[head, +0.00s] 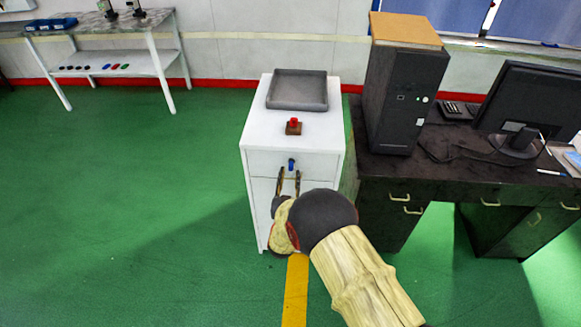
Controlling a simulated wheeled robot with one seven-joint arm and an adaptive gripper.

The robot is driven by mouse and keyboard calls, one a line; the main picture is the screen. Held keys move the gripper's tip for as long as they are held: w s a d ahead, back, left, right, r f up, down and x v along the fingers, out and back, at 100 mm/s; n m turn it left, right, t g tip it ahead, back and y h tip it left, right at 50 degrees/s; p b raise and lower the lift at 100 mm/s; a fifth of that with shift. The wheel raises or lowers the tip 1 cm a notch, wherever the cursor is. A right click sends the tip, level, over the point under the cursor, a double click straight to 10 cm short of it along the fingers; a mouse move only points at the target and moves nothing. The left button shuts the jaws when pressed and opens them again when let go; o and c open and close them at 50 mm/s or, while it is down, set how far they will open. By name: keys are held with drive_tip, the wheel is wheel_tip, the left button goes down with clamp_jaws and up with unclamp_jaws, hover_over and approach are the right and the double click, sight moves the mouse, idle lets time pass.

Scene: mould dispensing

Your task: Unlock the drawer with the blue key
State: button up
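The blue key (291,164) shows as a small blue piece at the upper drawer front (265,163) of a white cabinet (253,215). It looks to be at the lock, but it is too small to tell how far it is in or which way it is turned. The drawer looks closed. My gripper (289,174) is in front of the cabinet, its two fingers apart. The fingertips are just below the blue key in the picture, one to each side; I cannot tell whether they touch it. Nothing shows between the fingers. My arm hides part of the lower cabinet front.
On the cabinet top are a grey tray (297,105) and a red piece (294,122) on a brown block (293,130). A dark desk (470,182) with a computer tower (398,105) and monitor (530,100) stands close on the right. The green floor at left is clear.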

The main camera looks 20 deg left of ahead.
sight(291, 168)
drive_tip(key=shift+b+x, duration=0.65)
drive_tip(key=shift+x, duration=2.05)
drive_tip(key=c, duration=0.3)
clamp_jaws()
